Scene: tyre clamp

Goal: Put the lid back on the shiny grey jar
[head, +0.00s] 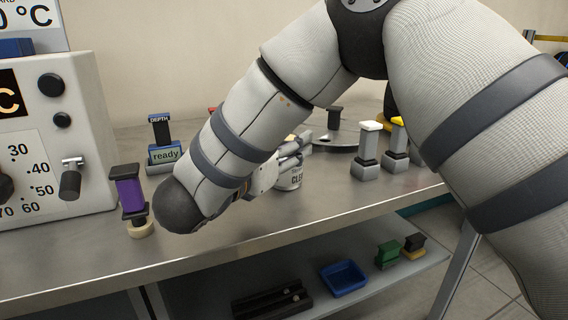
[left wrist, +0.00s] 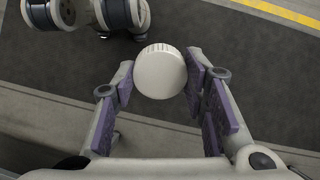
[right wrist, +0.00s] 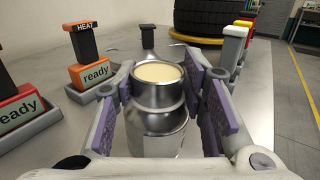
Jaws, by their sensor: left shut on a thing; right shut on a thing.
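The shiny grey jar (right wrist: 158,95) stands upright on the metal bench, open at the top with pale cream contents showing. My right gripper (right wrist: 160,88) is shut on it, a finger on each side. In the head view the jar (head: 290,178) is partly hidden by my right gripper (head: 285,158) and forearm; part of a printed label shows. The lid (left wrist: 160,72) is a round off-white ribbed cap in the left wrist view. My left gripper (left wrist: 162,78) is shut on it by its sides, with floor below. The left gripper is outside the head view.
An orange "HEAT" block (right wrist: 90,55) and a red block (right wrist: 18,105) stand left of the jar. White- and yellow-topped clamps (right wrist: 236,40) stand to its right. A tyre (right wrist: 215,15) is behind. A purple-handled piece (head: 131,195) stands near the bench's left front.

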